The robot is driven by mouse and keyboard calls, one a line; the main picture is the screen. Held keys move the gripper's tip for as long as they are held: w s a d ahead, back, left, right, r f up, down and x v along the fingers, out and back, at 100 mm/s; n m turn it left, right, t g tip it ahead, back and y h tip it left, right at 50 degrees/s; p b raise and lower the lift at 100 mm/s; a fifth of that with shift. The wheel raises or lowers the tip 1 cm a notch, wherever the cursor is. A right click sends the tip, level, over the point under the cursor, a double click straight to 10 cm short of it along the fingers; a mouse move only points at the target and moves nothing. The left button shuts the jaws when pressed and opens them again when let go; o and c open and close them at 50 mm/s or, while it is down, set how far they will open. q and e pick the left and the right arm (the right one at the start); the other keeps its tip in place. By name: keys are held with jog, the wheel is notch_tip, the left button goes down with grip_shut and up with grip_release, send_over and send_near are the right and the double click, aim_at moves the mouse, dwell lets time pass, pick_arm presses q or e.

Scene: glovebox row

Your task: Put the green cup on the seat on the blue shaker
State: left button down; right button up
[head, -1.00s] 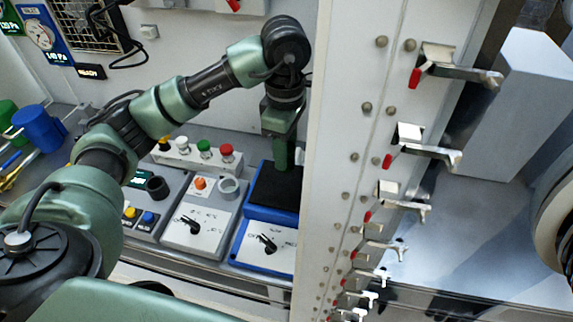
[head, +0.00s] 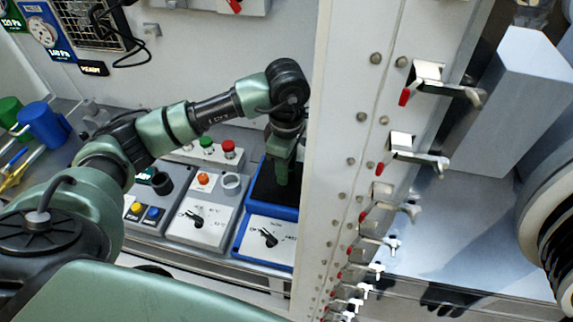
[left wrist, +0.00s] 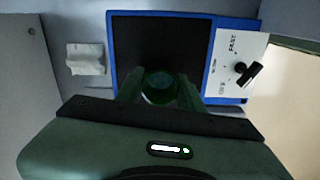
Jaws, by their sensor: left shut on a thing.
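The blue shaker (head: 265,243) stands on the bench beside the white upright panel, with a black top pad and a white front with a black knob. It also shows in the left wrist view (left wrist: 213,60). My left gripper (head: 282,180) points down over the black pad. In the left wrist view, its fingers (left wrist: 160,90) are shut on the green cup (left wrist: 158,84), seen from above as a dark green round shape over the pad. The cup is mostly hidden in the head view, and I cannot tell whether it touches the pad. My right gripper is out of view.
Left of the shaker stand grey control boxes (head: 202,228) with knobs, buttons and a grey ring (head: 232,183). A blue mug (head: 42,124) is at far left. The white panel (head: 345,150) with metal latches rises close to the right of my left gripper.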

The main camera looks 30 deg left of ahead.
pick_arm(q)
jog(key=shift+f, duration=0.2)
jog(key=c, duration=0.9)
grip_release()
jog(key=shift+r, duration=0.1)
jog(key=shift+r, duration=0.1)
jog(key=shift+r, duration=0.2)
notch_tip(320, 180, up, 12)
jog(key=b, duration=0.2)
jog(key=shift+f, duration=0.2)
